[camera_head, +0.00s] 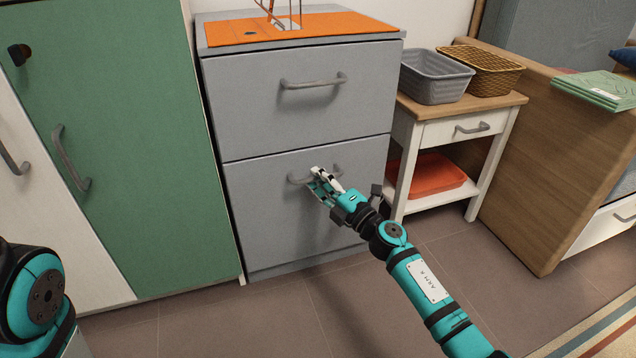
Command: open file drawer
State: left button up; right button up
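A grey file cabinet (215,105) stands against the wall with two drawers, both flush with its front. The upper drawer (300,110) has a grey bar handle (314,81). The lower drawer (270,225) has a similar handle (297,180), partly hidden by my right gripper. My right gripper (318,176) is at the middle of the lower handle, its fingertips overlapping it in the view. I cannot tell whether the fingers are closed around the bar. My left gripper is out of view; only part of my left arm shows at the lower left.
A green-doored cabinet (130,150) stands at left. At right, a small white table (450,130) holds a grey basket (433,78) and a wicker basket (485,70), with an orange tray (430,173) below. Brown floor (240,325) before the drawers is clear except for my arm.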

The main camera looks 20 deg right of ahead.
jog(key=shift+w+a+r, duration=0.1)
jog(key=shift+w, duration=0.1)
grip_shut()
dwell(0.4)
